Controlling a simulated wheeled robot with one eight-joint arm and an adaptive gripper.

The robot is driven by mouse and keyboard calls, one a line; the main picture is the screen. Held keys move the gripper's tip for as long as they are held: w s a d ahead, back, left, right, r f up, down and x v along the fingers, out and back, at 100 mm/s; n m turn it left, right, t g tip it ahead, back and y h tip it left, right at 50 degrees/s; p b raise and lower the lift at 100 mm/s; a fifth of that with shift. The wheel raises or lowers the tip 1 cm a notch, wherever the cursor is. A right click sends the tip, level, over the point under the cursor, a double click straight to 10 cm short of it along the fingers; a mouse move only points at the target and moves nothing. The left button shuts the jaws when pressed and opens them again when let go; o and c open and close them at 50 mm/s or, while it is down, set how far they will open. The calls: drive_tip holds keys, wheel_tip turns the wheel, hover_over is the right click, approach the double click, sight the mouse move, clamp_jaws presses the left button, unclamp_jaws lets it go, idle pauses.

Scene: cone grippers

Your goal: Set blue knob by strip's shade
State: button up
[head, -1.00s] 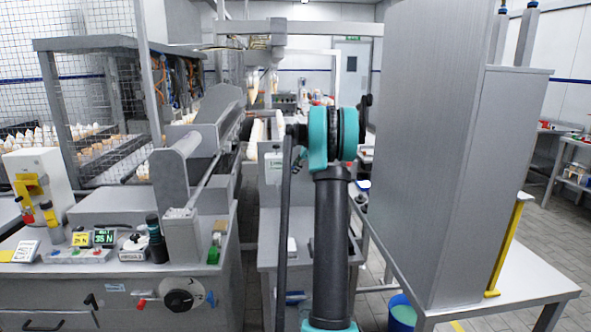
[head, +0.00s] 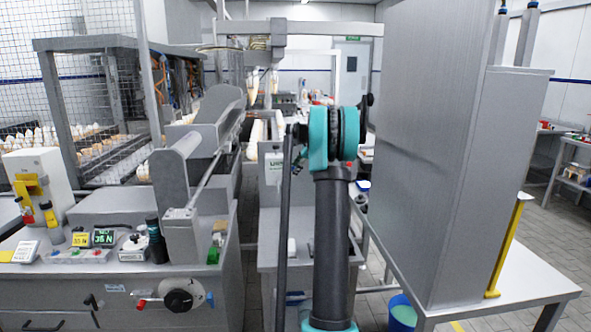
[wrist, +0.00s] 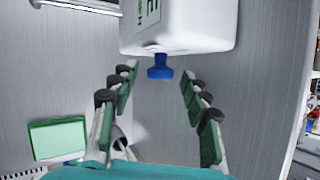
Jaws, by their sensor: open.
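The blue knob (wrist: 160,68) hangs from the underside of a white housing (wrist: 195,40) in the wrist view, on a short stem. My gripper (wrist: 159,78) is open, with its green-padded fingers on either side of the knob and visible gaps to both sides. Nothing is held. In the head view I cannot make out the gripper or the blue knob; my arm stands in the middle. I cannot identify a strip with certainty. A printed pale-green label (wrist: 148,12) is on the housing, cut off by the picture's top edge.
A grey metal wall is behind the housing in the wrist view, with a green panel (wrist: 57,137) at lower left. In the head view a tall grey cabinet (head: 430,150) stands close right of my arm, and a bench (head: 70,285) with controls is at left.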

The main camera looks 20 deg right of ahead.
drive_tip(key=v, duration=1.1)
drive_tip(key=shift+r, duration=0.15)
drive_tip(key=shift+s, duration=0.15)
drive_tip(key=s+a+f+n+g+h, duration=0.1)
drive_tip(key=s+a+f+n, duration=0.45)
drive_tip(key=s+a, duration=0.4)
drive_tip(key=s+a+f+n+g, duration=0.1)
drive_tip(key=s+a+f+n, duration=0.4)
drive_tip(key=s+a+f, duration=0.4)
drive_tip(key=s+a+f+n, duration=0.3)
drive_tip(key=s+f+n, duration=0.1)
drive_tip(key=s, duration=0.5)
drive_tip(key=s+a+f+n+h, duration=0.1)
drive_tip(key=s+a+f+n, duration=0.2)
drive_tip(key=s+f, duration=0.2)
drive_tip(key=s+a+f+n+h, duration=0.1)
drive_tip(key=s+a+f+n, duration=0.2)
drive_tip(key=s, duration=0.9)
wheel_tip(320, 180, down, 2)
drive_tip(key=shift+s+a+f+n+g, duration=0.15)
drive_tip(key=shift+s+a+n+g, duration=0.25)
drive_tip(key=shift+n, duration=0.45)
